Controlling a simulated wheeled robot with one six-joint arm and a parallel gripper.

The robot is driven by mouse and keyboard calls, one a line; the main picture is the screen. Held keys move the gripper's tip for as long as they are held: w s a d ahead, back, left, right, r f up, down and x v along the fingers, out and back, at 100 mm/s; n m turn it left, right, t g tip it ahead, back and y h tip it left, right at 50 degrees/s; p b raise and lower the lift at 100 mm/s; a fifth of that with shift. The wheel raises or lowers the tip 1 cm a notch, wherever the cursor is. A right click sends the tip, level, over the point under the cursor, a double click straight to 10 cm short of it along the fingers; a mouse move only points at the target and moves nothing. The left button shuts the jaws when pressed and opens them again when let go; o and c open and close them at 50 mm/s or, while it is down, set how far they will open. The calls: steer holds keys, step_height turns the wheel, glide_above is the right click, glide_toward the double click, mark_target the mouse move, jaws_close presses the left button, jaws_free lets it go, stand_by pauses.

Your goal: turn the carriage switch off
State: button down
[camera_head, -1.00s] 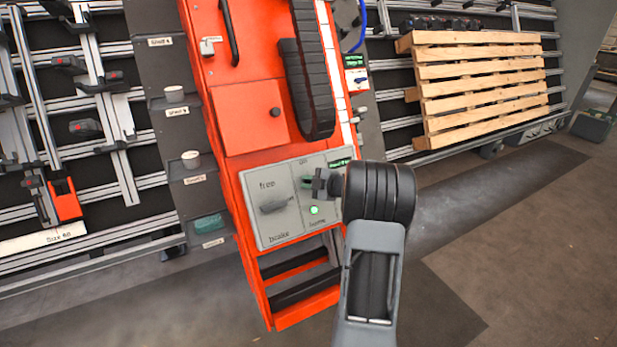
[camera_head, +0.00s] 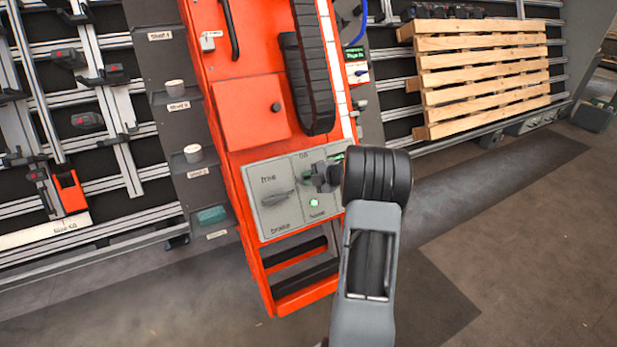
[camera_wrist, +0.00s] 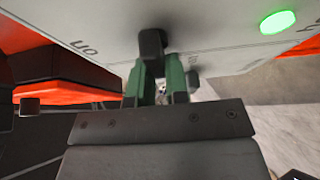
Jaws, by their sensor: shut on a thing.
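The grey control panel (camera_head: 268,220) is set low on the front of the orange carriage. The carriage switch is a dark knob (camera_wrist: 151,44), seen in the wrist view, under the "on" label side of the panel. My gripper (camera_wrist: 160,72) has green fingers, and they are closed on the knob from both sides. In the head view my gripper (camera_head: 310,178) is at the panel's right half, and my wrist and gripper hide most of the switch. A green lamp (camera_head: 314,202) is lit above the "home" label; it also glows in the wrist view (camera_wrist: 278,21).
A grey lever (camera_head: 277,197) between "free" and "brake" sits just left of the switch. An orange door (camera_head: 250,110) and a black cable chain (camera_head: 313,75) are above the panel. A wooden pallet (camera_head: 480,75) leans at the right.

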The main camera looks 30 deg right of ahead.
steer(key=c, duration=1.1)
jaws_free()
steer(key=shift+p+v, duration=1.35)
steer(key=shift+v, duration=5.55)
steer(key=shift+d, duration=0.15)
